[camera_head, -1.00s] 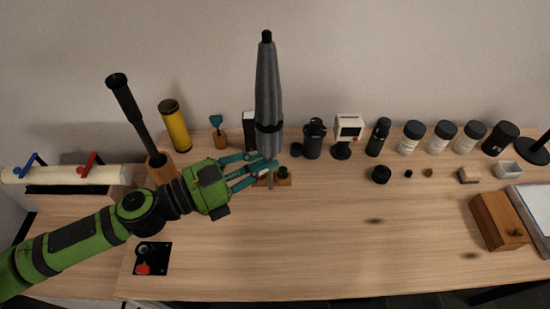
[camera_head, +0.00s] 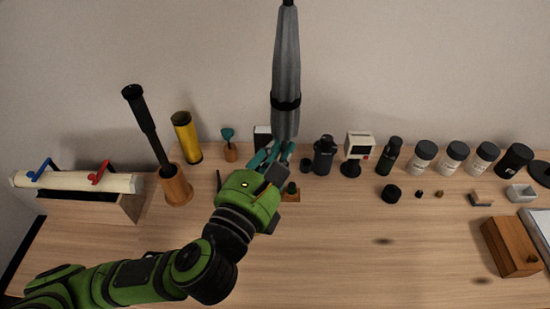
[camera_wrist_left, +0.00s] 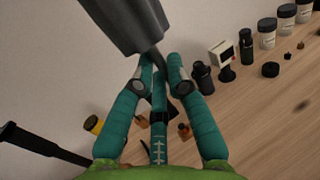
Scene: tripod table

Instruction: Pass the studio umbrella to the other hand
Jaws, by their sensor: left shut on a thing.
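The studio umbrella (camera_head: 286,75) is grey, folded and upright, with a black band and a dark top end cut by the upper picture edge. My left gripper (camera_head: 276,155) is shut on its lower end and holds it up above the back of the table. In the left wrist view the teal fingers (camera_wrist_left: 160,75) close around the thin shaft below the grey canopy (camera_wrist_left: 125,20). The hand partly hides the shaft in the head view. My right gripper is in neither view.
A wooden holder (camera_head: 175,186) with a black rod stands at the left, near a yellow cylinder (camera_head: 187,138). Bottles, a small white device (camera_head: 359,147) and several jars line the back. A wooden box (camera_head: 512,247) is at the right. The front middle of the table is clear.

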